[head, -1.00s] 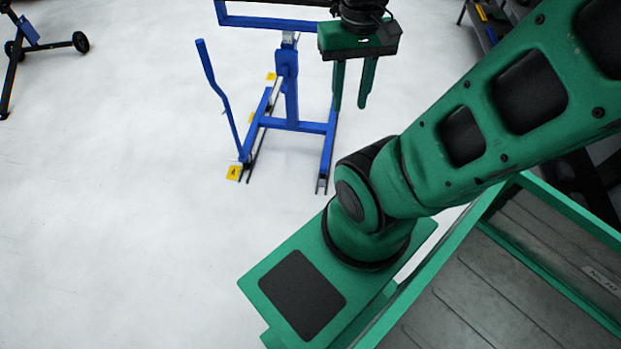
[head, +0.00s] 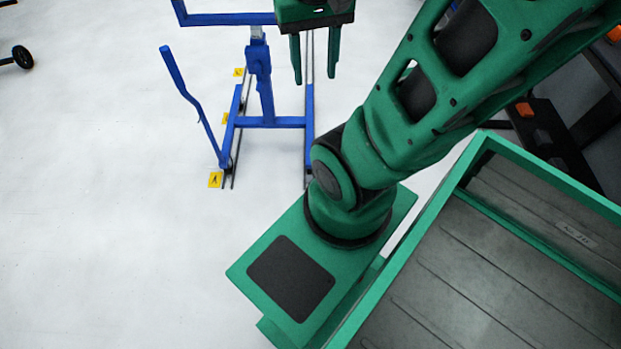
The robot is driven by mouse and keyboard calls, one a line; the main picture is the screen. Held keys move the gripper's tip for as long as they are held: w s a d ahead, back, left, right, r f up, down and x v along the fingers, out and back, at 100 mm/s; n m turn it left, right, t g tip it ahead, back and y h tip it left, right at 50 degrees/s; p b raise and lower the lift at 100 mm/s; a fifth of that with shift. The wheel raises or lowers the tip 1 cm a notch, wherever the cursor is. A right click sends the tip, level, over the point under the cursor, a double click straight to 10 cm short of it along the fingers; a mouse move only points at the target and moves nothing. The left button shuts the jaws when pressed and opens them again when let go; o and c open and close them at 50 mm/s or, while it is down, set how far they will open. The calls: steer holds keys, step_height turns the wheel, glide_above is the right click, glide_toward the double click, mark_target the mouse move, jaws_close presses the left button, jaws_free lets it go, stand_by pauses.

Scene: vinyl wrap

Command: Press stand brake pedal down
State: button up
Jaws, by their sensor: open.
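The blue stand (head: 270,122) is on the white floor at the upper middle of the head view, with an upright post and low floor legs. A long bent blue lever (head: 190,98) slopes down along its left side to the front left leg. I cannot pick out a separate brake pedal for certain. My green gripper (head: 314,80) points down at the right of the stand's post, with its two fingers apart and nothing between them. It appears above the right leg; its height and any contact cannot be told.
Yellow markers lie at the stand's left, one by the lever's foot (head: 215,180). A green-rimmed tray (head: 400,262) fills the lower right. Dark shelving (head: 555,145) stands at the right.

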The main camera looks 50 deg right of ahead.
steer(key=w+d+f, duration=0.4)
steer(key=w+d, duration=0.2)
steer(key=w, duration=0.4)
steer(key=w+d+f, duration=0.4)
steer(key=f, duration=0.4)
steer(key=w+d+f+m+h, duration=0.1)
steer(key=w+d+f, duration=0.4)
steer(key=f, duration=0.3)
steer(key=w+d+f, duration=0.4)
steer(key=f, duration=0.4)
step_height(320, 180, down, 24)
steer(key=d+m, duration=0.1)
steer(key=d, duration=0.2)
steer(key=shift+m+y, duration=0.6)
steer(key=shift+y, duration=0.1)
steer(key=s+a+f, duration=0.1)
steer(key=s+f, duration=0.1)
steer(key=f, duration=0.8)
steer(key=s+a+f, duration=0.1)
steer(key=s+f, duration=0.1)
steer(key=f, duration=0.9)
steer(key=s+a+f, duration=0.2)
steer(key=s+f, duration=0.1)
steer(key=f, duration=0.7)
steer(key=shift+f, duration=0.3)
steer(key=shift+c, duration=0.3)
